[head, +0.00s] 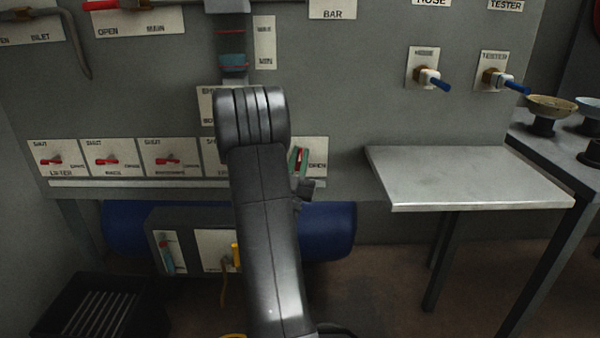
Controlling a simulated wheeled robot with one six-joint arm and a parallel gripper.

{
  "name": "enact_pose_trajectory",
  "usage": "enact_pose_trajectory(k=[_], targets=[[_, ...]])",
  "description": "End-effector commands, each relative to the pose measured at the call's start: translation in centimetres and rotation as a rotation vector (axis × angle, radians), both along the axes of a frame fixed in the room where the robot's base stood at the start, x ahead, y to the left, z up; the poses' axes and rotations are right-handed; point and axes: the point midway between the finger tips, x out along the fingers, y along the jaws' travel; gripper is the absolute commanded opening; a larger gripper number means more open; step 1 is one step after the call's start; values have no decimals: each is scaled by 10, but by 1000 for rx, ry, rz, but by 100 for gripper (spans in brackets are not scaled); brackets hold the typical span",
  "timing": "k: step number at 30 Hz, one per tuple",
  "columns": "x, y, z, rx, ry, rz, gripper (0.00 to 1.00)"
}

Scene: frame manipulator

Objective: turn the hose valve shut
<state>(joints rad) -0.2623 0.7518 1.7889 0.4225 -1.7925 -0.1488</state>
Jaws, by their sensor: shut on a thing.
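A row of red-handled valves runs along the lower panel, each on a white plate marked shut on the left and open on the right. The rightmost valve plate (318,171) is mostly hidden behind my arm, and its name cannot be read. I cannot tell whether this is the hose valve.
A grey metal shelf (470,178) juts out right of the valve row. A blue tank (335,230) lies below the panel. A black crate (95,310) stands lower left. Bowls (552,106) stand at the far right.

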Motion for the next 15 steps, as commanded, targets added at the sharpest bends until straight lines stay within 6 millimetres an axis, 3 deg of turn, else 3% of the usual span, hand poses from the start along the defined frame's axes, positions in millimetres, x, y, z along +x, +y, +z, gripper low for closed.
enact_pose_trajectory(k=[1,15], targets=[[-1,-1,-6,-25,3,-1,0],[0,1,-2,-144,4,0,0]])
